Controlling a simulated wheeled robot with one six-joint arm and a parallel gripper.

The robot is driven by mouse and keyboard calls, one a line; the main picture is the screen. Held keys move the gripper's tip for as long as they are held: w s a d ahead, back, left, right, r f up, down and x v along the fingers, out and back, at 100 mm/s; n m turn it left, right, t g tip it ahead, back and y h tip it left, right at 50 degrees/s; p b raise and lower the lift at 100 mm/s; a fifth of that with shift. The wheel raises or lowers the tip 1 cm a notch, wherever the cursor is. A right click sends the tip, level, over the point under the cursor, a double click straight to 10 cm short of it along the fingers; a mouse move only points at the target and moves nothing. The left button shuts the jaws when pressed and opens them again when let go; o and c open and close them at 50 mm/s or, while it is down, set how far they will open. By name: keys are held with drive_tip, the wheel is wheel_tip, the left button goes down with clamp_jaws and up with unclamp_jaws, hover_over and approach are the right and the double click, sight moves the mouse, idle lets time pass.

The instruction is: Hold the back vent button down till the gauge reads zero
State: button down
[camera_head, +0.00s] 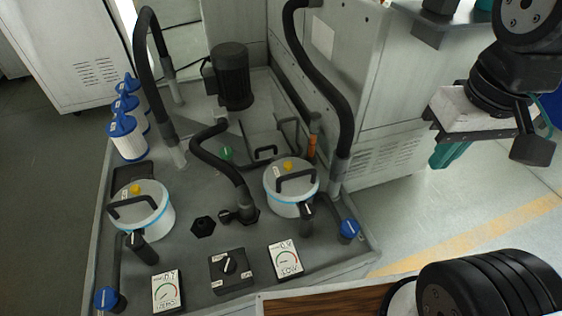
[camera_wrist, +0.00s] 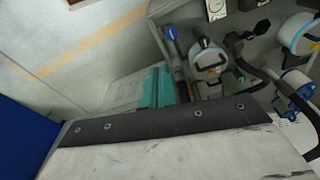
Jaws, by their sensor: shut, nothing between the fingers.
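Two white filter pots with blue bands stand on the grey skid, the left one nearer (camera_head: 148,222) and the right one farther back (camera_head: 289,203). Each lid has a black handle and a yellow button, left (camera_head: 135,188) and right (camera_head: 289,166). One gauge box (camera_head: 167,291) stands before the left pot and another (camera_head: 285,260) before the right; their digits are too small to read surely. My gripper (camera_head: 440,155), with teal fingers, is shut and empty, to the right of the right pot and apart from it. In the wrist view its fingers (camera_wrist: 158,88) point toward a pot (camera_wrist: 208,62).
A black hose (camera_head: 335,110) rises behind the right pot. A selector switch box (camera_head: 231,270) sits between the gauges. Blue-capped cartridges (camera_head: 128,140) stand at the left, a black motor (camera_head: 232,78) behind. A grey cabinet (camera_head: 375,110) stands behind the gripper. Floor at right is clear.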

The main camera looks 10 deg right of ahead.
drive_tip(key=w+f+n+h, duration=0.2)
drive_tip(key=w+n+h, duration=0.2)
drive_tip(key=w, duration=0.5)
drive_tip(key=n+t+h, duration=0.2)
drive_tip(key=n+t, duration=0.3)
drive_tip(key=n, duration=1)
hover_over(285, 166)
wheel_tip(285, 166, down, 17)
drive_tip(key=shift+r, duration=0.1)
drive_tip(key=shift+f, duration=4.4)
drive_tip(key=shift+f+m, duration=0.1)
drive_tip(key=shift+m, duration=0.2)
